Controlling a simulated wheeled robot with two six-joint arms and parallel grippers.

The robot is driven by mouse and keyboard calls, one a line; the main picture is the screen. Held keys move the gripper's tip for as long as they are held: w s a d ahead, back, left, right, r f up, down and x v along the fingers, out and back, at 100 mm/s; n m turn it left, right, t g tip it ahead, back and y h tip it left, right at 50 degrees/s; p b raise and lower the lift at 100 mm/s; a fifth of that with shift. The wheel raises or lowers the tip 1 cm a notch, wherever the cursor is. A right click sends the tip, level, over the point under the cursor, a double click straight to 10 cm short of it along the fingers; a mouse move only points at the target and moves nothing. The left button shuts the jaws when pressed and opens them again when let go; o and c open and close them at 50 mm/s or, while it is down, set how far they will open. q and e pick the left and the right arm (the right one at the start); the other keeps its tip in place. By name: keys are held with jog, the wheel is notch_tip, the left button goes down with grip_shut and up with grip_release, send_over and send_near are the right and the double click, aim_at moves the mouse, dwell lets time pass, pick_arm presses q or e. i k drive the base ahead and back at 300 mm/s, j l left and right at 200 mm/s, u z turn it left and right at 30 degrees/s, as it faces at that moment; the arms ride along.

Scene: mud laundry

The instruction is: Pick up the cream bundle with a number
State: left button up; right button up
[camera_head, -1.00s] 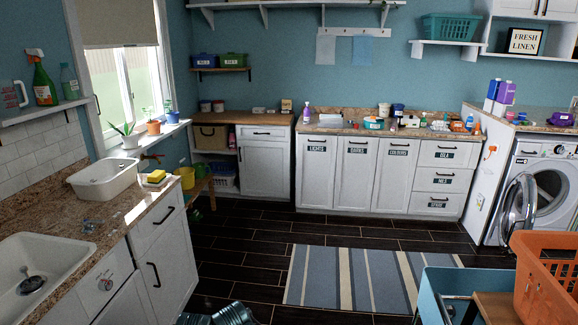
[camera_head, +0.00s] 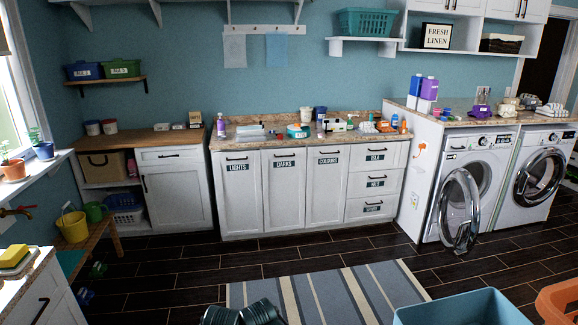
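Several pale cream or grey bundle-like items sit on the counter above the washing machines at the right. One pale bundle (camera_head: 508,107) is left of another pale bundle (camera_head: 551,110) near the counter's right end. They are too small for me to read any number. Dark ribbed parts at the bottom edge look like mine, but no gripper fingers show. Neither gripper can be seen near the bundles.
The right counter (camera_head: 455,117) stands above two washers; the left washer's round door (camera_head: 459,208) hangs open into the room. A blue bin (camera_head: 470,308) and an orange basket (camera_head: 562,302) stand at the front right. Dark floor and a striped rug (camera_head: 335,290) lie clear ahead.

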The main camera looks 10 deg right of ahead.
aim_at(506, 110)
jog(key=i, duration=1.7)
jog(key=i+z, duration=0.4)
jog(key=i+j+z, duration=0.15)
jog(key=i+z, duration=0.55)
jog(key=z, duration=0.15)
jog(key=i+j+z, duration=0.2)
jog(key=z, duration=0.2)
jog(key=i+j+z, duration=0.25)
jog(key=z, duration=0.2)
jog(key=i+j+z, duration=0.45)
jog(key=k+l, duration=0.1)
